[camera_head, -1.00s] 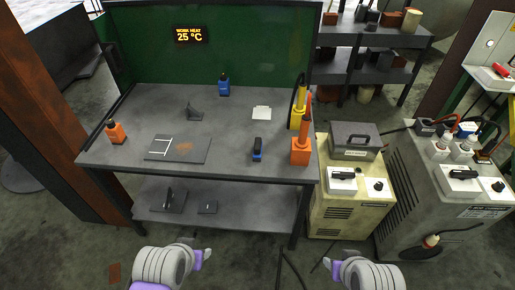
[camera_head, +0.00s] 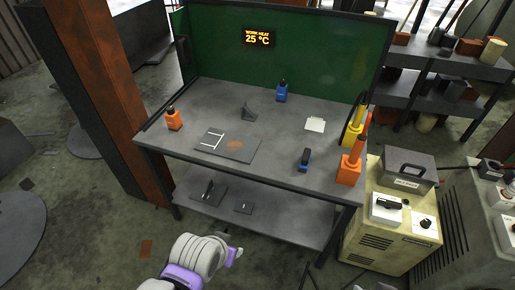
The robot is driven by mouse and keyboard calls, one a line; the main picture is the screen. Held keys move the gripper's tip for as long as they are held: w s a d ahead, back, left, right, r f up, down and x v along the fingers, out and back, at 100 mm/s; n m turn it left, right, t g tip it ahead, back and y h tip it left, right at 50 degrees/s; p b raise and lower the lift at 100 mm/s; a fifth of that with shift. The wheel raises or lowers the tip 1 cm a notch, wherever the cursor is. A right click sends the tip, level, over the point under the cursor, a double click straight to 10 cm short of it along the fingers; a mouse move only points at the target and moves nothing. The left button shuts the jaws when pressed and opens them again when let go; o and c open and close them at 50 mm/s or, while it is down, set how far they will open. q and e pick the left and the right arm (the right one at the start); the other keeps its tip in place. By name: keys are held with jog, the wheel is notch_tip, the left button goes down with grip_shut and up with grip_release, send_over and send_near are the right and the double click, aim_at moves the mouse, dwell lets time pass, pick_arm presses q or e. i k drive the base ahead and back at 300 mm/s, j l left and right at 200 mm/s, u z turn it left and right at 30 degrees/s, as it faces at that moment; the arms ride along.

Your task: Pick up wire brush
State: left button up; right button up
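A small blue and black tool (camera_head: 304,160), which looks like the wire brush, lies on the right part of the grey workbench (camera_head: 270,168), near its front edge. It is too small to see bristles. My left gripper (camera_head: 234,254) is in front of the bench, low and apart from the tool, with nothing seen in it; its fingers are too small to tell open from shut.
On the bench are an orange bottle (camera_head: 174,120), a blue bottle (camera_head: 282,93), a dark plate (camera_head: 238,149), a bracket (camera_head: 248,113), a white pad (camera_head: 315,125), and orange (camera_head: 349,171) and yellow (camera_head: 352,133) holders. A beige machine (camera_head: 390,235) stands right of the bench.

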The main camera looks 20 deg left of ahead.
aim_at(305, 162)
jog(key=i+l+z, duration=0.2)
jog(key=i, duration=0.25)
jog(key=i+z, duration=0.25)
jog(key=i, duration=0.25)
